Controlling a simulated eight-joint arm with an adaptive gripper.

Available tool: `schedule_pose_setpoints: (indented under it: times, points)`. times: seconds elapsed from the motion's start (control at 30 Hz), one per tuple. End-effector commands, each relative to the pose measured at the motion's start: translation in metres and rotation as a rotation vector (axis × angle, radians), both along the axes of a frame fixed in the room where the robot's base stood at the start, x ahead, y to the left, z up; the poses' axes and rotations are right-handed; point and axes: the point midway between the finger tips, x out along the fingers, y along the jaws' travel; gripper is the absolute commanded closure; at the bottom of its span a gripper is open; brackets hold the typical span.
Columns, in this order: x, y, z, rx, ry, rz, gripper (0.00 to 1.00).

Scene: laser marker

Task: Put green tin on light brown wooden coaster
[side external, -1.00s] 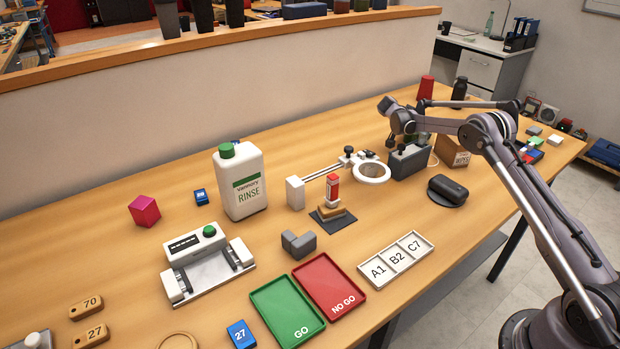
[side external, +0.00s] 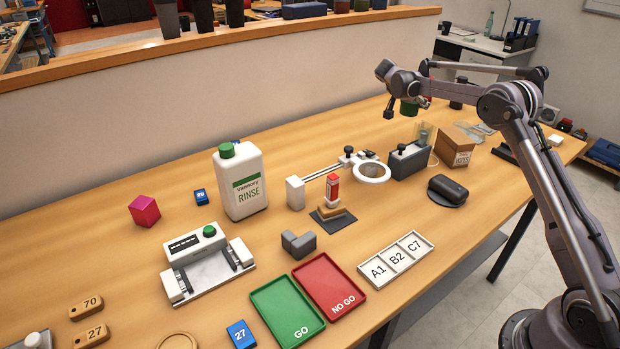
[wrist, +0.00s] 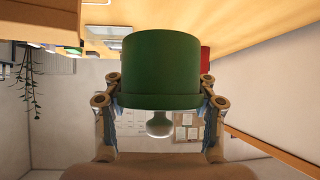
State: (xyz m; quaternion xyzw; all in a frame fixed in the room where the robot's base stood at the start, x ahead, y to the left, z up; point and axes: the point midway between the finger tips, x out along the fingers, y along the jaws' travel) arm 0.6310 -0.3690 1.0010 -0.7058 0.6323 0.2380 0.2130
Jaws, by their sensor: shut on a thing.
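The green tin (side external: 409,108) is held up in the air by my gripper (side external: 400,103), above the far right part of the table. In the wrist view the green tin (wrist: 160,70) fills the space between the two fingers of my gripper (wrist: 160,92), which are shut on its sides. A round light brown coaster (side external: 177,341) lies flat at the near left of the table in the side view, cut off by the bottom edge. My gripper is far from it.
A magnifier (side external: 371,173), a grey box (side external: 408,161) and a cardboard box (side external: 455,150) stand below the tin. A tall rinse bottle (side external: 240,182), a white device (side external: 207,262), a green tray (side external: 287,310) and a red tray (side external: 329,284) stand between tin and coaster.

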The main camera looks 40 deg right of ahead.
Motion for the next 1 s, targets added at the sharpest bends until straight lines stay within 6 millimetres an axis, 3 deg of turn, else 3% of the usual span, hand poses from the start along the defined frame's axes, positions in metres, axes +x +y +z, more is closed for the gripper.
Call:
schedule_pose_setpoints:
  times: [0.23, 0.47, 0.8, 1.0]
  points:
    - [0.005, 0.078, 0.019, 0.001, 0.0, 0.218, 1.0]
    - [-0.009, 0.155, 0.031, 0.001, -0.001, 0.434, 1.0]
    - [-0.062, 0.259, 0.038, 0.001, 0.0, 0.749, 1.0]
    - [-0.103, 0.308, 0.034, 0.001, 0.0, 0.914, 1.0]
